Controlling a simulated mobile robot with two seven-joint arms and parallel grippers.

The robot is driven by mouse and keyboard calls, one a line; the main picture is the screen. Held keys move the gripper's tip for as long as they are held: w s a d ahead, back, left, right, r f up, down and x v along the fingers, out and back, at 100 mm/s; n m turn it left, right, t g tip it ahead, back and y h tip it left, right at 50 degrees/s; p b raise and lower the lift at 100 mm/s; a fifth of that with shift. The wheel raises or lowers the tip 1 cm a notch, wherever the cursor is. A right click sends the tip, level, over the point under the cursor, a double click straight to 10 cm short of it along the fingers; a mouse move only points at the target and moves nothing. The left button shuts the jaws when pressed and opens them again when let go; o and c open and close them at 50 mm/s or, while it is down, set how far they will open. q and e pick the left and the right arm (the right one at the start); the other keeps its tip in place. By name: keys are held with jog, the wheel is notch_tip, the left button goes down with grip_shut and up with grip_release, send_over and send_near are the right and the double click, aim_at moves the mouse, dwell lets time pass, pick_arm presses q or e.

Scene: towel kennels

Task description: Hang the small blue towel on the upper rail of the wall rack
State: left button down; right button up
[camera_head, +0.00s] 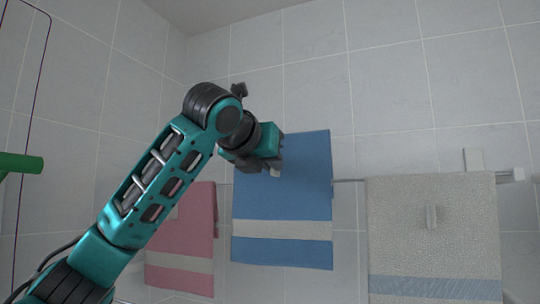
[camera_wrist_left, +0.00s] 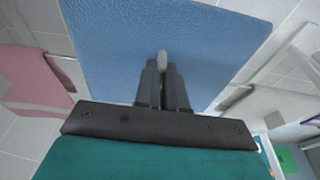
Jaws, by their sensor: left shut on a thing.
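The blue towel (camera_head: 300,190), with a pale band near its bottom, hangs upright in the middle of the head view. It fills much of the left wrist view (camera_wrist_left: 120,40). My left gripper (camera_head: 275,170) is at its front face, shut on a small pale tab (camera_wrist_left: 162,58) on the towel. The towel's top edge shows higher in the picture than the rack's rail (camera_head: 347,181), which passes out of sight behind it. I cannot tell whether the towel touches the rail. My right gripper is not in view.
A beige towel (camera_head: 430,235) with its own tab hangs over the rail at right. A pink towel (camera_head: 180,240) hangs at left, partly behind my arm. A wall bracket (camera_head: 473,158) is near the rail's right end. A green bar (camera_head: 20,163) juts in at far left.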

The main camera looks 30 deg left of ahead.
aim_at(278, 199)
pick_arm(q)
jog(key=shift+f, duration=0.45)
jog(key=shift+f+b, duration=0.85)
jog(key=shift+f, duration=0.75)
jog(key=shift+w+f+b, duration=0.15)
jog(key=shift+f+b, duration=0.35)
jog(key=shift+f, duration=0.65)
